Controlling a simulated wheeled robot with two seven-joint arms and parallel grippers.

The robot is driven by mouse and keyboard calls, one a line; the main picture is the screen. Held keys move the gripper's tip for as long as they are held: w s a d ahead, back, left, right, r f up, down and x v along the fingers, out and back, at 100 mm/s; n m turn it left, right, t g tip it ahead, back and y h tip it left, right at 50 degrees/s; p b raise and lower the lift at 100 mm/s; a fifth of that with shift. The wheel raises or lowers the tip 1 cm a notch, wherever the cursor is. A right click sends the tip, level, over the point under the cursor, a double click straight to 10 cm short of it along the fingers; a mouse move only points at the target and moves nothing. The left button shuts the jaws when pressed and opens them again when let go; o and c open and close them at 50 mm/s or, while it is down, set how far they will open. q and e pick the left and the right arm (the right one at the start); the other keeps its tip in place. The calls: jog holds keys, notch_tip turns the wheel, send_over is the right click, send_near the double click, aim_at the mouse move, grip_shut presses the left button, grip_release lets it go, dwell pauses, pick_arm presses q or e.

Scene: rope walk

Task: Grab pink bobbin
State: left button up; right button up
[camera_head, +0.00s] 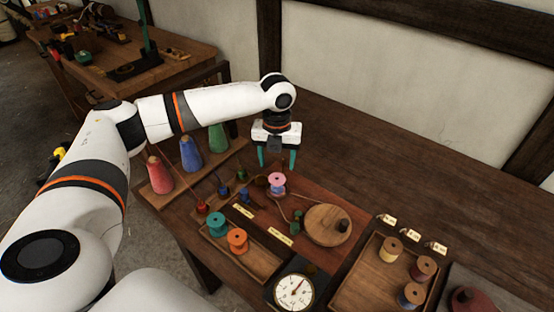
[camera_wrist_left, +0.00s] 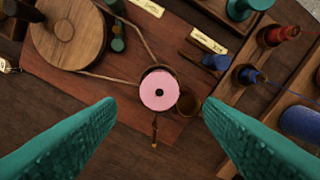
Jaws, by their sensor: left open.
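The pink bobbin (camera_head: 277,181) stands upright on the reddish-brown board (camera_head: 320,262), near the board's far left corner. In the left wrist view, the pink bobbin (camera_wrist_left: 159,89) is seen from above, between and beyond the fingertips. My left gripper (camera_head: 277,162) is open, with its two green fingers pointing down above and just behind the bobbin. Its fingers (camera_wrist_left: 158,110) spread to either side of the bobbin in the wrist view and look empty. My right gripper is not in view.
Red, blue and green thread cones (camera_head: 190,153) stand in a wooden rack to the left. A tray with teal and orange bobbins (camera_head: 237,240) is in front. A round wooden disc (camera_head: 327,225) and a dial (camera_head: 294,291) stand nearby. The table's far right is clear.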

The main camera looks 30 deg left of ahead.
aim_at(277, 178)
pick_arm(q)
notch_tip(277, 178, down, 4)
jog(key=b, duration=0.3)
jog(key=shift+r+b, duration=0.2)
jog(key=shift+b, duration=0.2)
jog(key=shift+f, duration=2.35)
jog(key=shift+c, duration=0.2)
jog(key=c, duration=0.7)
notch_tip(277, 178, up, 8)
jog(key=p, duration=0.9)
jog(key=shift+r, duration=0.1)
